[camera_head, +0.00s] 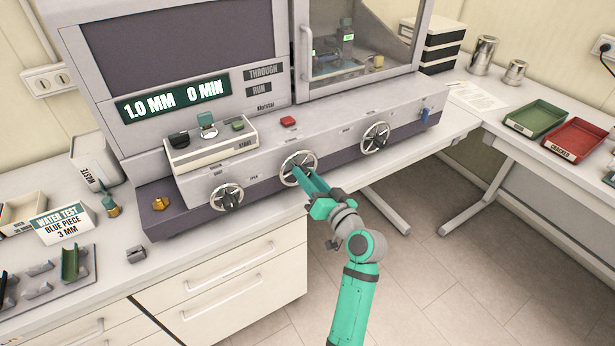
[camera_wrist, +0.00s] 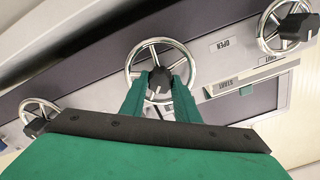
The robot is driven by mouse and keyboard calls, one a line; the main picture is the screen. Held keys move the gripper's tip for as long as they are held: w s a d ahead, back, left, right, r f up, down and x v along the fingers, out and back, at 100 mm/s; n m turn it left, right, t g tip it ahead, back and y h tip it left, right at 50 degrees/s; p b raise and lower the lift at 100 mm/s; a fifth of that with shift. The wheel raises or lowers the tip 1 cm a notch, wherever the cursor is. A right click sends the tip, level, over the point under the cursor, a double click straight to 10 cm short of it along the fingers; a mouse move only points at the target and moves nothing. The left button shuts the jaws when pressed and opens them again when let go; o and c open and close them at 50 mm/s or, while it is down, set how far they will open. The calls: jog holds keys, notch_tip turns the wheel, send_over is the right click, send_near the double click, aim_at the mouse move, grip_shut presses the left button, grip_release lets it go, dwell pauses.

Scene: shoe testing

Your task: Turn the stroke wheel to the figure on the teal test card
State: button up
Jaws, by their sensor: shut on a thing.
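The teal test card (camera_head: 62,225) stands on the counter at the left and reads "WATER TEST, BLUE PIECE, 3 MM". The machine's display (camera_head: 175,100) reads "1.0 MM 0 MIN". Three spoked handwheels sit on the machine's front. My gripper (camera_head: 300,171) is at the middle wheel (camera_head: 284,164), whose label is too small to read for certain. In the wrist view, the teal fingers (camera_wrist: 160,88) are shut on the dark hub knob (camera_wrist: 159,77) of this wheel (camera_wrist: 133,62), one on each side.
A left wheel (camera_head: 226,198) and a right wheel (camera_head: 375,138) flank the held one. A button box (camera_head: 211,146) sits above left. A red button (camera_head: 288,121) is above the middle wheel. Green (camera_head: 536,118) and red (camera_head: 577,139) trays lie on the right counter.

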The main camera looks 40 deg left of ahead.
jog(key=m, duration=0.9)
jog(key=shift+f, duration=0.15)
dwell(0.4)
jog(key=o, duration=1)
jog(key=shift+o, duration=0.2)
jog(key=shift+d, duration=0.15)
